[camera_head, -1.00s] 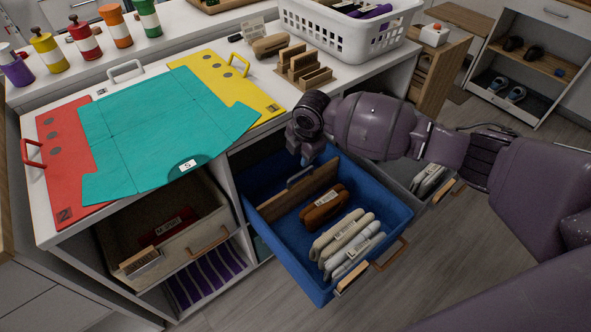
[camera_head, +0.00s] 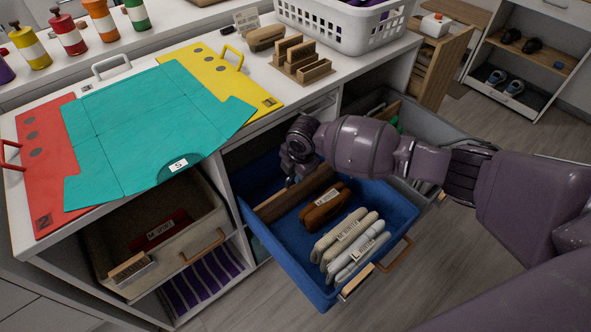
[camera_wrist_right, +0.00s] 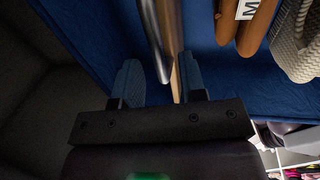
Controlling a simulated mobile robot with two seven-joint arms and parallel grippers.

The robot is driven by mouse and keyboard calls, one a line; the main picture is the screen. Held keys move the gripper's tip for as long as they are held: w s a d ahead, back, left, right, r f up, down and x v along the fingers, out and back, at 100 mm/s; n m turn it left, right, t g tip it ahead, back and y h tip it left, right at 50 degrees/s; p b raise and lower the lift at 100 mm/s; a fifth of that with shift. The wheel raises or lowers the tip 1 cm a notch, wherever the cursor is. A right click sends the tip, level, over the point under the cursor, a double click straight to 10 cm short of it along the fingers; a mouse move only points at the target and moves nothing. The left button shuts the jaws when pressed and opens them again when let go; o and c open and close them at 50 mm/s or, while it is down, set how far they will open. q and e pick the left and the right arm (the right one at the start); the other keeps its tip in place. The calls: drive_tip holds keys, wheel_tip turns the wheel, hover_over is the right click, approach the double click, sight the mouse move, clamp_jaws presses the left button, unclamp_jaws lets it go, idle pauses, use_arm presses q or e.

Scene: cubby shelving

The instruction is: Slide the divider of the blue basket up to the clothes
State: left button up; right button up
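The blue basket (camera_head: 395,208) is pulled out below the counter. Its wooden divider (camera_head: 277,206) stands across it, towards the back. Folded brown clothes (camera_head: 325,206) lie in front of the divider, with a visible gap between. Folded pale clothes (camera_head: 348,238) lie nearer the basket's front. My right gripper (camera_head: 291,175) is down at the divider's top edge. In the right wrist view my right gripper (camera_wrist_right: 160,82) is open, its fingers on either side of the divider (camera_wrist_right: 177,80) and its metal bar (camera_wrist_right: 157,40). The left finger is clearly apart from them. My left gripper is out of view.
A beige basket (camera_head: 160,270) sits to the left, and a grey basket (camera_head: 425,125) is open to the right. A teal folding board (camera_head: 150,130) covers much of the counter (camera_head: 335,85). A white laundry basket (camera_head: 345,32) stands at the back.

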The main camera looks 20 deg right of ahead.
drive_tip(key=shift+c, duration=0.5)
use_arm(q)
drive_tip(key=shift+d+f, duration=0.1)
use_arm(e)
clamp_jaws()
drive_tip(key=s+d+p, duration=0.1)
drive_tip(key=s, duration=0.2)
drive_tip(key=s+d+p, duration=0.1)
drive_tip(key=s+p, duration=0.1)
drive_tip(key=s, duration=0.1)
drive_tip(key=s+d+p, duration=0.1)
drive_tip(key=s+p, duration=0.1)
drive_tip(key=s, duration=0.1)
drive_tip(key=shift+d+r, duration=0.2)
drive_tip(key=shift+r, duration=0.05)
drive_tip(key=shift+s, duration=0.25)
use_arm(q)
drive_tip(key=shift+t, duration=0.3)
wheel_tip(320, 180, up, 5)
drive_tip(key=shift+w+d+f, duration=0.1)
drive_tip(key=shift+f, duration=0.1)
use_arm(e)
drive_tip(key=shift+s+f, duration=0.1)
drive_tip(key=shift+f, duration=0.15)
